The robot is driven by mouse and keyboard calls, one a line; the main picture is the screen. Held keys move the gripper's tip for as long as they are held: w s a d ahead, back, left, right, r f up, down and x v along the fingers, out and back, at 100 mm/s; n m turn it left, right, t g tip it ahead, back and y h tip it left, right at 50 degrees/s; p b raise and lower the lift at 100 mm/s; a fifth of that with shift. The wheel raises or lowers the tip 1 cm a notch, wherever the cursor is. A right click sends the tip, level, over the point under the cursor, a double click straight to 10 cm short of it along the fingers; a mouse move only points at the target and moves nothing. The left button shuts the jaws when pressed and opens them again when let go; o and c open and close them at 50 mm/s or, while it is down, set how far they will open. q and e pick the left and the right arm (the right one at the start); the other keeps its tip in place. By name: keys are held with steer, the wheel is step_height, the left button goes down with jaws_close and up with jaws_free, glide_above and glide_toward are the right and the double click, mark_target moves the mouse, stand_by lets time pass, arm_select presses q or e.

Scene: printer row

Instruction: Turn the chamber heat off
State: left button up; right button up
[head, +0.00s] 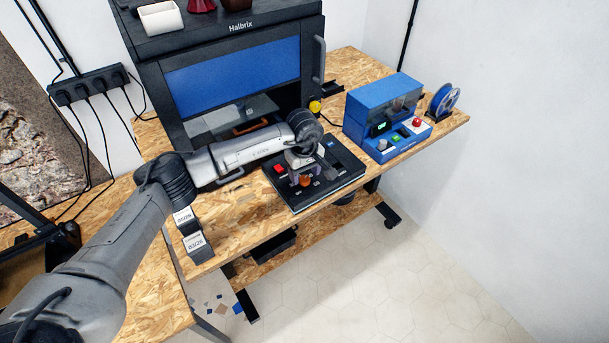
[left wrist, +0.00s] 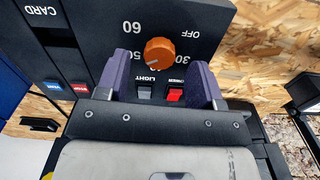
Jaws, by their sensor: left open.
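An orange knob (left wrist: 160,52) on the black control panel (left wrist: 220,22) sits between my left gripper's two fingers in the left wrist view. The numbers 30, 50 and 60 and the word OFF are printed around it. A pale mark shows on the knob; I cannot tell exactly which label it points at. My left gripper (left wrist: 157,66) is open, with a finger on each side of the knob; I cannot tell whether they touch it. In the head view the knob (head: 305,181) shows below the gripper on the panel (head: 337,180). My right gripper is not in view.
A LIGHT switch (left wrist: 145,91) and a red switch (left wrist: 174,95) lie close to the knob. Behind the panel stands the Halbrix printer (head: 240,70). A blue machine (head: 385,110) and a blue spool (head: 445,100) are to the right.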

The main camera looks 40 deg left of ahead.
arm_select(q)
steer(key=shift+f, duration=1)
steer(key=c, duration=0.9)
